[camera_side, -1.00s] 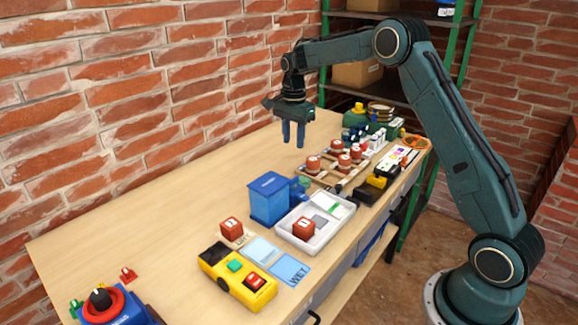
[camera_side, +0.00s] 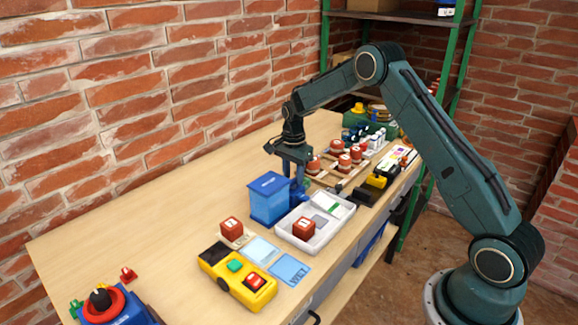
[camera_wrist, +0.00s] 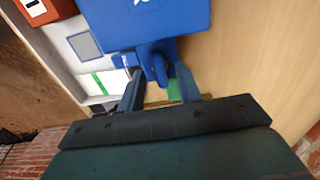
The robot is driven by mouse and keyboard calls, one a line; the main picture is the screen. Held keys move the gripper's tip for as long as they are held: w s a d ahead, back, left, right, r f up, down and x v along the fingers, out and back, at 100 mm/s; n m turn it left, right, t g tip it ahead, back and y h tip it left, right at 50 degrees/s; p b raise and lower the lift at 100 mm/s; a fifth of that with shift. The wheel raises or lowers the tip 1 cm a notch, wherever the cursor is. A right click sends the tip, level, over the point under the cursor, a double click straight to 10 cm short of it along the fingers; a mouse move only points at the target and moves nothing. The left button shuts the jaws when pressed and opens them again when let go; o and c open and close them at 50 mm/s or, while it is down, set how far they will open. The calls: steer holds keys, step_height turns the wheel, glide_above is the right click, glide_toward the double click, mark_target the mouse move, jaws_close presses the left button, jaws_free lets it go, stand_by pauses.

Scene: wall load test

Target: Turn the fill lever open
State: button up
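The blue tank (camera_side: 269,201) stands on the table; in the wrist view (camera_wrist: 140,22) its blue tap (camera_wrist: 156,62) sticks out toward my gripper. A small green piece (camera_wrist: 174,89), probably the fill lever, shows behind the tap, partly hidden. My gripper (camera_wrist: 160,78) points down at the tap side of the tank. Its two fingers are apart, one on each side of the tap and green piece. I cannot tell whether either finger touches them. In the side view my gripper (camera_side: 298,188) hides most of the tap.
A white tray (camera_side: 340,228) holding a red weight (camera_side: 303,229) is close beside the tank. A yellow box with buttons (camera_side: 238,280) and a blue card (camera_side: 290,269) lie in front. Red weights on a rack (camera_side: 345,161) stand behind.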

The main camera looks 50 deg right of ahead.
steer(key=shift+f, duration=0.35)
jaws_close()
